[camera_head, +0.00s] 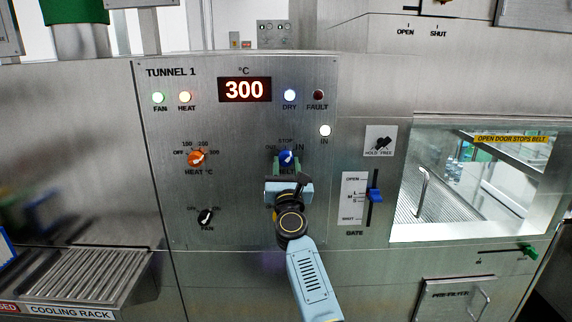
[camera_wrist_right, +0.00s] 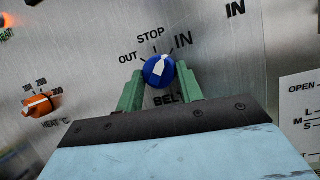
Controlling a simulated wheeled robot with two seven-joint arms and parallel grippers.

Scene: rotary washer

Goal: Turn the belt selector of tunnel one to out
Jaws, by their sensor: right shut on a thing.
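The blue belt selector (camera_head: 287,157) sits on the Tunnel 1 panel, with OUT, STOP and IN marked around it. In the right wrist view the selector (camera_wrist_right: 158,71) shows a white pointer leaning up and right, toward IN. My right gripper (camera_head: 287,166) comes at it from below. Its green fingers (camera_wrist_right: 160,82) are shut on the knob, one at each side. The OUT mark is partly hidden in the head view but clear in the wrist view. My left gripper is not in view.
The white IN lamp (camera_head: 325,131) is lit. An orange heat knob (camera_head: 197,158) and a black fan knob (camera_head: 206,217) are to the left. The blue gate slider (camera_head: 375,195) and a glass window (camera_head: 480,185) are to the right. The display (camera_head: 244,90) reads 300.

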